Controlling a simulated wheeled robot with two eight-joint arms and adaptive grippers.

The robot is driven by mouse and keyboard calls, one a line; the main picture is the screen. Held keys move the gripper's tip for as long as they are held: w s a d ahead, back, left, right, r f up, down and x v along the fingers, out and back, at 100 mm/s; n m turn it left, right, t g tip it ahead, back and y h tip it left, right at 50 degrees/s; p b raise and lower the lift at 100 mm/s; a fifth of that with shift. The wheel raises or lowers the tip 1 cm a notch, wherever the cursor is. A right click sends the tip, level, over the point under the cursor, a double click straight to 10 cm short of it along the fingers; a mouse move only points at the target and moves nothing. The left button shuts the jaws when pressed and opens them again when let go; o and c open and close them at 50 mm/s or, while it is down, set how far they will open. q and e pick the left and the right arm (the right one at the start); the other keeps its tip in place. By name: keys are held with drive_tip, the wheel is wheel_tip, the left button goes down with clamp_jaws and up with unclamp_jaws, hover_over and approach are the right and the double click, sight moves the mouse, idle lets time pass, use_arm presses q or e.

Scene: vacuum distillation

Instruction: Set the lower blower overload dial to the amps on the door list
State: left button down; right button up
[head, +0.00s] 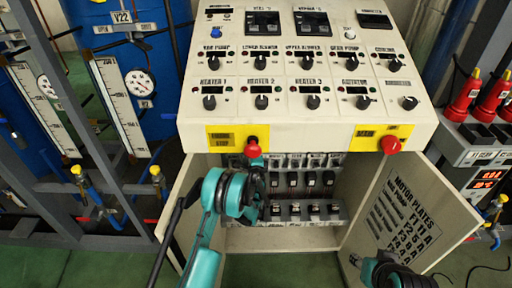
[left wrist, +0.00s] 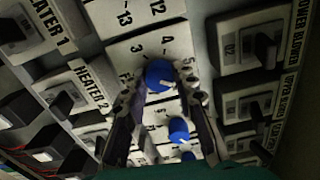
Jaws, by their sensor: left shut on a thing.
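In the left wrist view, a blue dial (left wrist: 160,75) with a light pointer mark sits between the fingers of my left gripper (left wrist: 157,92), which is shut on it. Scale numbers 3, 4 and 5 show around the dial. More blue dials (left wrist: 178,130) lie in line beyond it. I cannot tell from its label which motor the held dial serves. In the head view my left arm reaches into the open cabinet (head: 290,240) and hides part of its inside. The door list (head: 405,215), headed "MOTOR PLATES", is on the right door; its figures are too small to read surely. My right gripper (head: 380,270) is at the bottom edge.
The sloped console (head: 300,118) with knobs and meters overhangs the cabinet. Red stop knobs (head: 390,145) stick out from its front edge. The open left door (head: 180,215) stands close to my left arm. Labelled breakers (left wrist: 245,45) flank the dials.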

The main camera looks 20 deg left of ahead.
use_arm(q)
drive_tip(key=n, duration=0.6)
drive_tip(key=shift+n, duration=0.4)
idle(0.4)
drive_tip(key=c, duration=1.2)
unclamp_jaws()
drive_tip(key=shift+s, duration=0.1)
drive_tip(key=v, duration=0.7)
drive_tip(key=shift+s, duration=0.2)
drive_tip(key=shift+d, duration=0.1)
